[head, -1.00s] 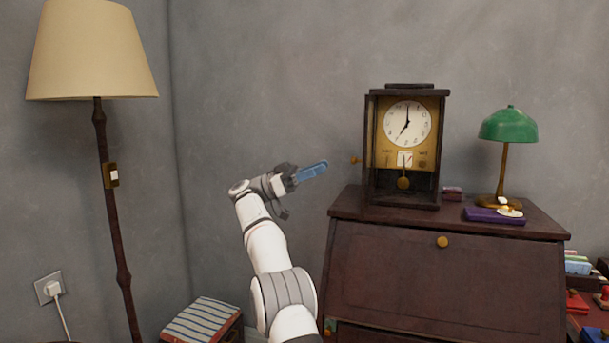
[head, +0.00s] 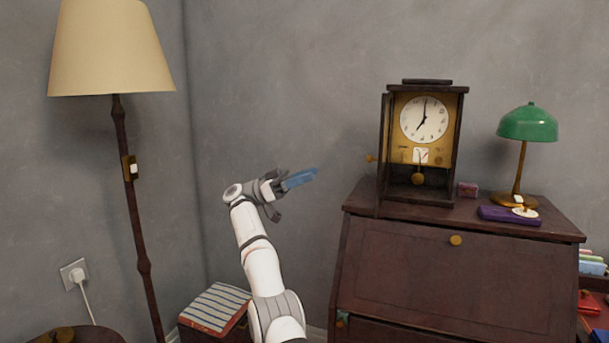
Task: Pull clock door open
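The clock (head: 423,128) is a dark wooden case with a gold face, a white dial and a pendulum. It stands on the desk at right of centre. Its narrow dark-framed door (head: 384,150) shows nearly edge-on at the case's left front and seems to stand out from the case. A small brass knob (head: 370,158) sticks out to the left of the door. My gripper (head: 302,179), with blue finger parts, is left of the clock and points right. It is clear of the knob in the picture. Its finger gap cannot be made out.
The dark desk (head: 455,275) carries a green lamp (head: 527,125), a purple book (head: 510,215) and a small box (head: 468,190). A floor lamp (head: 125,190) stands at left. A striped cushion (head: 215,308) lies low, left of my arm. Bare wall is behind the gripper.

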